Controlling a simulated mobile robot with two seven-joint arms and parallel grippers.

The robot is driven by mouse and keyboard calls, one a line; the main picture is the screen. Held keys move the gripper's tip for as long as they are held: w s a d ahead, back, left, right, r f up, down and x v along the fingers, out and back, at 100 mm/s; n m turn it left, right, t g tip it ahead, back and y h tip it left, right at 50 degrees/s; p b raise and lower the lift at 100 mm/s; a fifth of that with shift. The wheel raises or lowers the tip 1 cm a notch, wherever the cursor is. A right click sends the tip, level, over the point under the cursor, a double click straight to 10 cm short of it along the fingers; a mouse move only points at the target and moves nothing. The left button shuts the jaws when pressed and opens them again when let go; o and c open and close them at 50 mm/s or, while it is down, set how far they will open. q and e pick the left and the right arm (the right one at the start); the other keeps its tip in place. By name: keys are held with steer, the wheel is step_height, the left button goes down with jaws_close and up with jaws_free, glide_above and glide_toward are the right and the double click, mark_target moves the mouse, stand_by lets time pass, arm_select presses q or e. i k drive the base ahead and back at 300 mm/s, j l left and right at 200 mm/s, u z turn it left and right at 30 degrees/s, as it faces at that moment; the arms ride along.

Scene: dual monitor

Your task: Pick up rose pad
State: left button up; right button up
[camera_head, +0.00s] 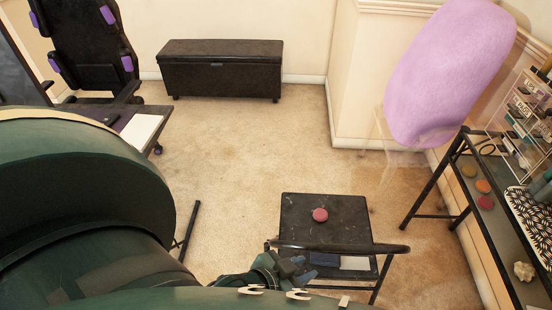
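A small round rose pad (320,215) lies flat on the top of a small black side table (345,208) in the lower middle of the head view. My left gripper (300,269) is low in the picture, just in front of the table and its curved front bar, apart from the pad and to its lower left. Its fingers are small and partly hidden, so I cannot tell whether they are open or shut. My large green arm links cover the lower left. I cannot make out my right gripper.
A black shelf table (502,250) on the right holds several round pads, a patterned item and a white lump. A dark bench (221,68) stands at the back wall. Carpet (240,145) between is clear.

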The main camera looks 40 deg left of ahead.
mark_target(319, 215)
steer(key=l+u, duration=0.15)
steer(key=u, duration=0.25)
steer(key=l+u, duration=0.2)
steer(key=u, duration=0.15)
steer(key=k+l+u, duration=0.1)
steer(key=u, duration=0.3)
steer(key=k+l, duration=0.15)
steer(key=l, duration=0.2)
steer(key=j+z, duration=0.3)
